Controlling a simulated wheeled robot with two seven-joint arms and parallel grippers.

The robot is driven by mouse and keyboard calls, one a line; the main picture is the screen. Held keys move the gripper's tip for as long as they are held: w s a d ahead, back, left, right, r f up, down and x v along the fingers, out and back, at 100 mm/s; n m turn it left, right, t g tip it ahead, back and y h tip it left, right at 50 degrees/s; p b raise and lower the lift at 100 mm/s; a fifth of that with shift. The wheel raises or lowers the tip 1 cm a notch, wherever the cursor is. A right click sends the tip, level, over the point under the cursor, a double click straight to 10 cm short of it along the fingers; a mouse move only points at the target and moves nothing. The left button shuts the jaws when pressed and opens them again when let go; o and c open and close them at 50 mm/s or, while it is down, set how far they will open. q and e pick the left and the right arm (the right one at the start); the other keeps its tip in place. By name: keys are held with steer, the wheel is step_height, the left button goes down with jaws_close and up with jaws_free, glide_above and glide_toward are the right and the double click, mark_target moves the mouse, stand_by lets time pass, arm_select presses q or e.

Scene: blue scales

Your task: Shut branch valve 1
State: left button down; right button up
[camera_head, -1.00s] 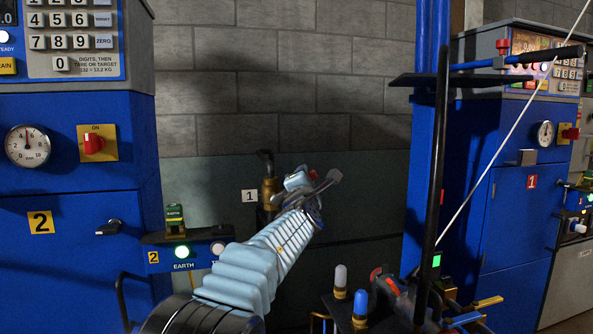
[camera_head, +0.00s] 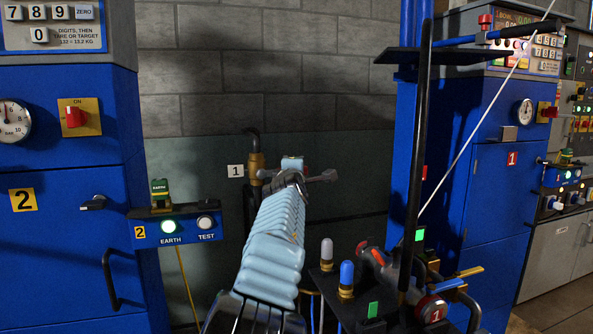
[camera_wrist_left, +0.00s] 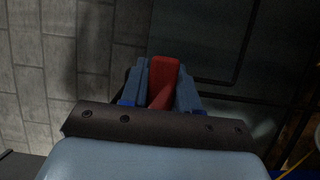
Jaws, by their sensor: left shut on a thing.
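Branch valve 1 shows in the head view as a brass body (camera_head: 256,164) on a dark pipe, beside a white "1" plate (camera_head: 235,171). My left gripper (camera_head: 291,164) is just to the right of the brass body and covers most of what lies behind it. In the left wrist view, a red lever handle (camera_wrist_left: 163,80) sits between the two blue-grey fingers of my left gripper (camera_wrist_left: 161,88), which are shut on it. The joint between lever and valve is hidden. I do not see my right gripper.
A blue cabinet marked 2 (camera_head: 60,225) stands left, with an earth/test box (camera_head: 175,229) projecting from it. A blue cabinet marked 1 (camera_head: 490,190) stands right. A black upright post (camera_head: 417,170) and a stand with capped fittings (camera_head: 346,290) are close on the right.

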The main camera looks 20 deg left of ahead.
arm_select(q)
steer(key=shift+f, duration=0.15)
steer(key=c, duration=0.9)
jaws_free()
steer(key=b+v, duration=0.2)
steer(key=v, duration=1.1)
steer(key=shift+s+b, duration=0.3)
steer(key=shift+s, duration=0.1)
